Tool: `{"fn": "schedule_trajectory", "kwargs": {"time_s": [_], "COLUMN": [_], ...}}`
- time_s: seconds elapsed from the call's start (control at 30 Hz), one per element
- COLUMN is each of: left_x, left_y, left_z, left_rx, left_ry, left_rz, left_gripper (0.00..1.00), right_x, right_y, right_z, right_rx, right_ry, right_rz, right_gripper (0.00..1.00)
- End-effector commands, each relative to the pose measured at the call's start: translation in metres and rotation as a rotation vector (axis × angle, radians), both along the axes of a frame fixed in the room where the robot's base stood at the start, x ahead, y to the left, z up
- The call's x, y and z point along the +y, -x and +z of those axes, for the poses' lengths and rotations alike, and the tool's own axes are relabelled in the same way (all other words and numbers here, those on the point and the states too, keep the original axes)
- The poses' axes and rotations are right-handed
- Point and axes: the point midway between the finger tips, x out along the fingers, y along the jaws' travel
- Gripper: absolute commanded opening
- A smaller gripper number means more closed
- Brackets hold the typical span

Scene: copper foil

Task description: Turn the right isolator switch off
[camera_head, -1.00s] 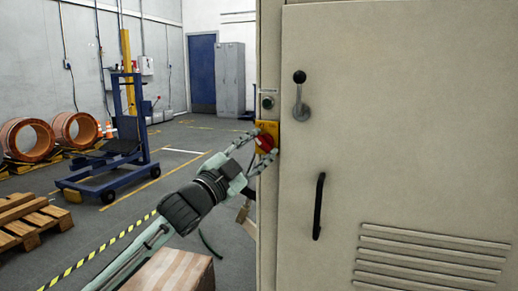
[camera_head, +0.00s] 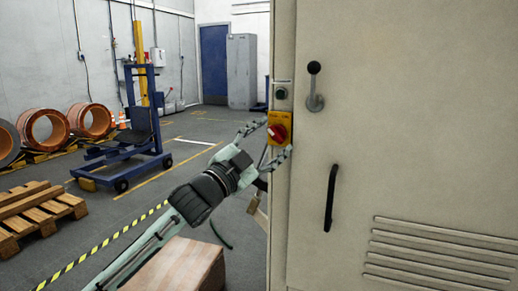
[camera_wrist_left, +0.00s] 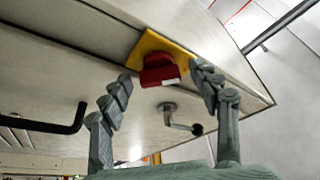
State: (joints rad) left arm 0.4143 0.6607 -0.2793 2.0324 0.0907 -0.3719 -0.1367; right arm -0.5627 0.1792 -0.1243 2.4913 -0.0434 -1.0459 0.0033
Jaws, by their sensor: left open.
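The isolator switch is a red rotary knob (camera_head: 278,132) on a yellow plate (camera_head: 285,117), mounted on the narrow left part of the beige cabinet front. The knob also shows in the left wrist view (camera_wrist_left: 158,72), with the yellow plate (camera_wrist_left: 150,43) behind it. My left gripper (camera_head: 271,140) is open just left of the switch, one finger above and one below the knob. In the left wrist view its fingers (camera_wrist_left: 163,80) stand on both sides of the knob, with gaps visible. I cannot tell the knob's exact setting. My right gripper is not in view.
Above the switch is a small dark round button (camera_head: 281,93). The cabinet door has a black-knobbed lever (camera_head: 315,88), a black handle (camera_head: 331,197) and vents (camera_head: 440,250). A wooden block (camera_head: 178,266) stands below my left arm.

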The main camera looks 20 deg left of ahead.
Motion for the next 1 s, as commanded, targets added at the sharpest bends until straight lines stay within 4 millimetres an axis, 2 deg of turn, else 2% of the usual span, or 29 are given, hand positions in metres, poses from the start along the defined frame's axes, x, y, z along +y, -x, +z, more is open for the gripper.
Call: {"fn": "schedule_trajectory", "kwargs": {"time_s": [0.5, 0.7, 1.0], "left_x": [0.027, 0.033, 0.034], "left_y": [0.085, 0.101, 0.105], "left_z": [-0.027, -0.031, -0.032], "left_rx": [0.005, 0.002, 0.001], "left_ry": [0.001, 0.0, 0.001], "left_rz": [0.0, 0.0, -0.001], "left_gripper": [0.62, 0.62, 0.62], "right_x": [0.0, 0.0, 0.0], "right_y": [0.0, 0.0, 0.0], "right_z": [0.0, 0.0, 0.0], "right_rx": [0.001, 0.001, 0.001], "right_ry": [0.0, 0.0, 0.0], "right_rz": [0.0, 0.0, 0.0], "right_gripper": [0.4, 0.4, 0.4]}}
